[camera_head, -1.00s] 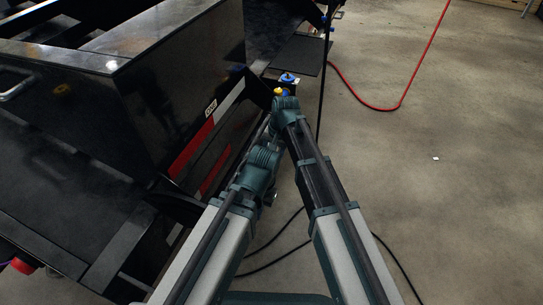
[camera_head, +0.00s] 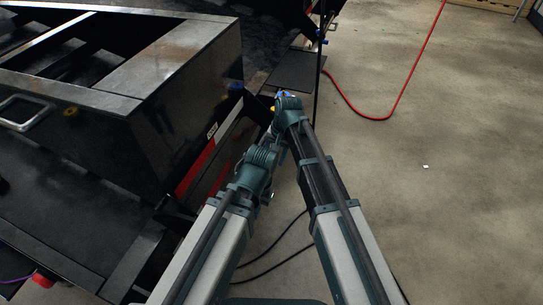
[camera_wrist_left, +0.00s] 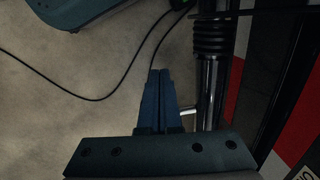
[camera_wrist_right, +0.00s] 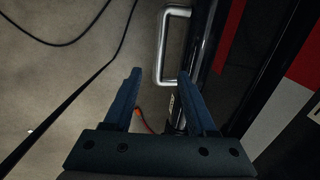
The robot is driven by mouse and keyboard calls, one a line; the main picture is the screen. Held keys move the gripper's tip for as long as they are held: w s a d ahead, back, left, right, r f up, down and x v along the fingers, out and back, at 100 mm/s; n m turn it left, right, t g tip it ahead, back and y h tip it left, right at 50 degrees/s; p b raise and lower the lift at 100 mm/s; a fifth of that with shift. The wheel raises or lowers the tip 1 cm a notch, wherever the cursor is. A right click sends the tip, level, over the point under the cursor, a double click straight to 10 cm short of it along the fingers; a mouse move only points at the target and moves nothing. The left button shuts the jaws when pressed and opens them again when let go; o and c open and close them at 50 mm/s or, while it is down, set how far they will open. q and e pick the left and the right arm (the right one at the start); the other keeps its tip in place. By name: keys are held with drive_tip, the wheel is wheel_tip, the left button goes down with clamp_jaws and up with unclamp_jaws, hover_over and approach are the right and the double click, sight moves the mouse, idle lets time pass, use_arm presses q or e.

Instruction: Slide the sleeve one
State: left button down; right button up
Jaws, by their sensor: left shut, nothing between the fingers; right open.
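A black ribbed sleeve (camera_wrist_left: 212,40) sits around a shiny dark cylinder (camera_wrist_left: 208,90) in the left wrist view. My left gripper (camera_wrist_left: 160,72) is shut and empty, to the left of the cylinder and below the sleeve in that picture. A pale rod end shows just right of its fingers. My right gripper (camera_wrist_right: 160,74) is open. A silver U-shaped handle (camera_wrist_right: 160,48) stands beyond its fingertips, joined to a dark cylinder (camera_wrist_right: 206,50). Nothing is seen clasped between the right fingers.
The black trailer body (camera_head: 185,120) with red and white striping fills the left. A dark flat plate (camera_head: 297,70) lies ahead by a thin upright pole. A red hose (camera_head: 375,117) and black cables lie on the floor. The concrete floor on the right is mostly clear.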

drive_tip(key=r+p, duration=0.1)
drive_tip(key=r, duration=0.1)
drive_tip(key=r+p, duration=0.1)
drive_tip(key=shift+s+d+r+p, duration=0.1)
drive_tip(key=shift+d+r+p, duration=0.25)
drive_tip(key=shift+r, duration=0.05)
